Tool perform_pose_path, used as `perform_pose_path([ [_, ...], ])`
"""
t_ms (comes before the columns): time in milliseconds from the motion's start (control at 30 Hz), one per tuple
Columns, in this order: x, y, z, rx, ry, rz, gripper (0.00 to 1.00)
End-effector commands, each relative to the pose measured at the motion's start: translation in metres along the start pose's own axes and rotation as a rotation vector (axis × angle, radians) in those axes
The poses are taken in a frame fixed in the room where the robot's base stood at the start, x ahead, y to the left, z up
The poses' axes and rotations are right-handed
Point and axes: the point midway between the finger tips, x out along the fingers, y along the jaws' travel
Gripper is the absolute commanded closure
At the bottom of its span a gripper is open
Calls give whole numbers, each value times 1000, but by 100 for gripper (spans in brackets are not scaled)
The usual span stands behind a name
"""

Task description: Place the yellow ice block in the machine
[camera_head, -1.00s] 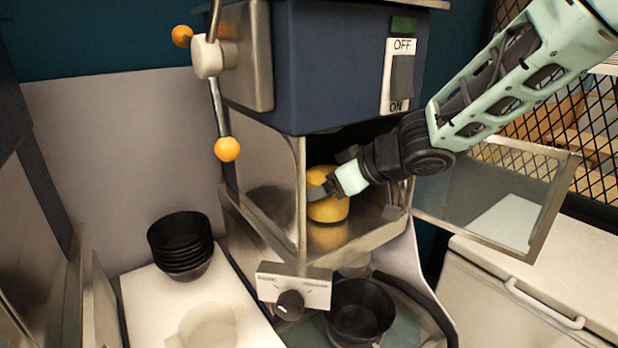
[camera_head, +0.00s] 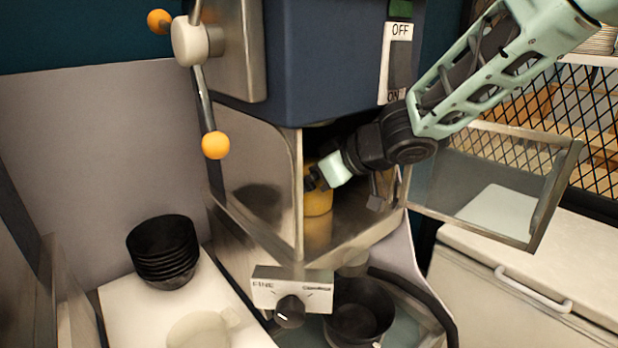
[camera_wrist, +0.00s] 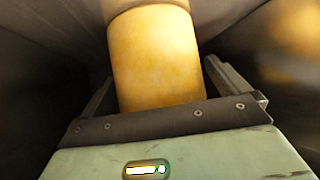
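The yellow ice block (camera_head: 318,203) stands upright inside the machine (camera_head: 345,65), on its metal floor, which reflects it. It looks like a short cylinder. My gripper (camera_head: 316,180) reaches into the chamber from the right and covers part of the block in the head view. In the wrist view the block (camera_wrist: 155,60) lies ahead of the palm, between the two fingers (camera_wrist: 160,80). The fingers are spread wide, with a gap on the right side; contact on the left is unclear. The block's upper part is hidden in the head view.
A clear door (camera_head: 490,190) hangs open at the right of the chamber. A lever with orange knobs (camera_head: 215,145) stands at the left. Stacked black bowls (camera_head: 163,250) are on the white counter, and a black bowl (camera_head: 358,310) sits below the machine.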

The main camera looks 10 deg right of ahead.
Motion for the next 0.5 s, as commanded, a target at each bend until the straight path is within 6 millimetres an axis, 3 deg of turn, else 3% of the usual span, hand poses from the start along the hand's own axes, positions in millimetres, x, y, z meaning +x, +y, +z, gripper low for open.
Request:
perform_pose_path([
  [167, -13, 0, -4, -1, 2, 2, 0],
  [500, -66, 1, -4, -1, 2, 3, 0],
])
